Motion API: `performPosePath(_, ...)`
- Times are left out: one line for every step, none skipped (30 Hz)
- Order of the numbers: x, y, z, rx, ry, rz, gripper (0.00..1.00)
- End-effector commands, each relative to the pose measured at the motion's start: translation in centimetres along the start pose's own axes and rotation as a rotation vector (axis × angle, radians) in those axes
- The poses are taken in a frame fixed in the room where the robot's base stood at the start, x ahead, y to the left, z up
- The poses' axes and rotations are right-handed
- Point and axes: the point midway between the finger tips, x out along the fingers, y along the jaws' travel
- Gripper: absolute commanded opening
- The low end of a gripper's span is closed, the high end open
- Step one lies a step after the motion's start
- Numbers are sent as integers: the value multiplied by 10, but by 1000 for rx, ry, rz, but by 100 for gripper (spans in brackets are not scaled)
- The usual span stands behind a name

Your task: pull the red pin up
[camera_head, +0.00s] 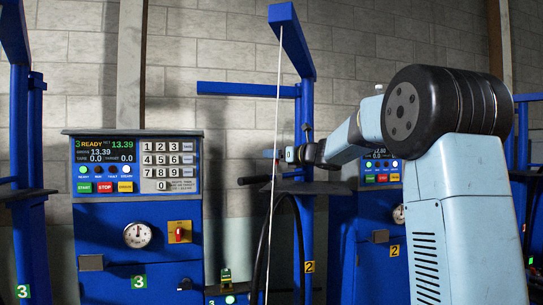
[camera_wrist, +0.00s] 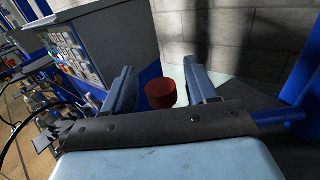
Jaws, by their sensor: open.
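The red pin shows in the wrist view as a short red cylinder with a flat round end (camera_wrist: 161,94). It appears between the two blue fingers of my gripper (camera_wrist: 159,70), with a visible gap on each side. I cannot tell how deep it sits between them. My gripper is open and empty. In the head view my gripper (camera_head: 292,155) is small and far off, beside the blue post. The lower part of the pin is hidden in the wrist view by the gripper's dark front plate.
A blue scale cabinet with a display and keypad (camera_head: 138,165) stands left. A blue post with an overhead beam (camera_head: 291,40) and a thin pale line (camera_head: 273,150) stands near my gripper. Another panel (camera_head: 381,175) is partly behind my arm. A grey brick wall (camera_head: 235,65) closes the back.

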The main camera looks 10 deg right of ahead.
Motion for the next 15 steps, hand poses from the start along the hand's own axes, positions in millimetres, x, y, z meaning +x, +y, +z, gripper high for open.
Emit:
performPosePath(-10, 0, 1, -1, 0, -4, 57)
performPosePath(-15, -1, 0, -1, 0, -4, 57)
performPosePath(-23, -1, 1, -2, 0, -5, 57)
performPosePath(-29, -1, 1, -2, 0, -5, 57)
performPosePath(-35, 0, 0, -1, 0, -4, 57)
performPosePath(-43, 0, 0, -1, 0, -4, 57)
performPosePath(-49, -1, 0, -2, 0, -5, 57)
performPosePath(-56, -1, 0, -2, 0, -5, 57)
performPosePath(-63, 0, 0, -2, 0, -5, 57)
performPosePath(-68, 0, 0, -1, 0, -3, 57)
performPosePath(-74, 1, 0, -1, 0, -3, 57)
performPosePath(-81, 0, 0, -2, -1, -3, 57)
performPosePath(-86, 0, 0, -1, -1, -3, 57)
performPosePath(-91, 0, 0, -1, -1, -3, 57)
performPosePath(-97, 0, 0, -1, -1, -3, 57)
